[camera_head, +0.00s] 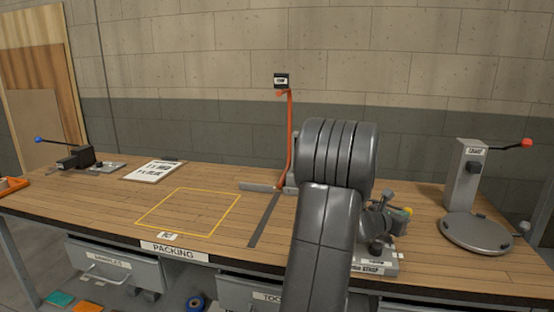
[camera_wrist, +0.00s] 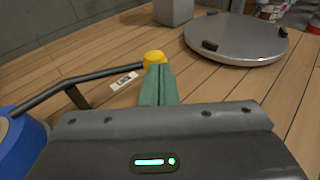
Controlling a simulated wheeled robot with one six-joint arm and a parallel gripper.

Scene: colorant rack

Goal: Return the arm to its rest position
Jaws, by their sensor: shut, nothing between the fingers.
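My gripper (camera_wrist: 156,84) shows in the wrist view as two green fingers shut against each other with nothing between them. A yellow knob (camera_wrist: 154,57) on the end of a dark lever (camera_wrist: 85,83) appears just beyond the fingertips; I cannot tell whether they touch it. In the head view my arm reaches over the right half of the workbench (camera_head: 330,283) and hides much of what lies behind it. The yellow knob (camera_head: 407,212) shows to the right of my arm, above a grey device with a strap label (camera_head: 372,268).
A round grey plate (camera_head: 477,234) with a post (camera_head: 465,175) stands at the right; the plate (camera_wrist: 236,38) is also in the wrist view. An orange upright (camera_head: 290,140) stands just left of my arm. A yellow outlined square (camera_head: 188,212) is clear. A blue round thing (camera_wrist: 22,145) is at lower left.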

